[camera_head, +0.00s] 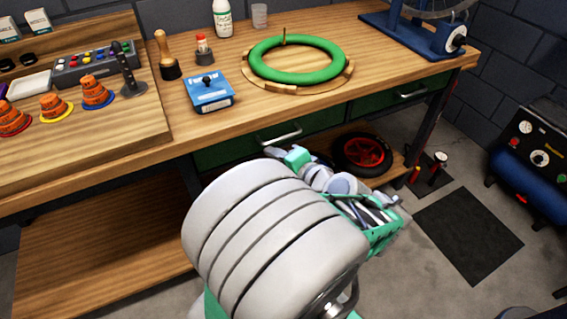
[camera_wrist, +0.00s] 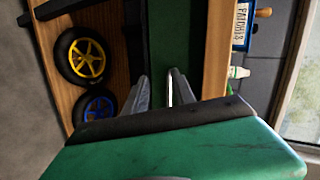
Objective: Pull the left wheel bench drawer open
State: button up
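The left drawer (camera_head: 235,150) has a green front under the bench top and looks shut. Its pale bar handle (camera_head: 280,137) shows above my arm. In the wrist view, a green drawer front (camera_wrist: 166,35) stands ahead, turned on its side. My gripper (camera_wrist: 161,82) is open, with its two grey fingers apart and pointing at that front. A thin bright strip between the fingers may be the handle; I cannot tell whether they touch it. In the head view my arm hides most of the gripper.
The bench top (camera_head: 160,145) carries a green ring (camera_head: 298,78), a blue box (camera_head: 209,92) and several cones. A second drawer (camera_head: 385,100) is at right. Wheels lie on the lower shelf, one red (camera_head: 362,153), one yellow (camera_wrist: 87,58). A blue compressor (camera_head: 535,175) stands at right.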

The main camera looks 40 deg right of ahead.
aim_at(282, 139)
jog(key=s+d+m+t+h+b, duration=0.1)
jog(key=s+d+m+h, duration=0.2)
jog(key=d, duration=0.1)
jog(key=shift+m+t, duration=0.3)
jog(key=shift+m, duration=0.1)
jog(key=x, duration=0.2)
jog(key=b+x, duration=0.1)
jog(key=x, duration=0.2)
jog(key=b+x, duration=0.1)
jog(key=x, duration=0.1)
jog(key=shift+w+d+r, duration=0.25)
jog(key=shift+w+d, duration=0.1)
jog(key=shift+d, duration=0.1)
jog(key=shift+c, duration=0.2)
grip_shut()
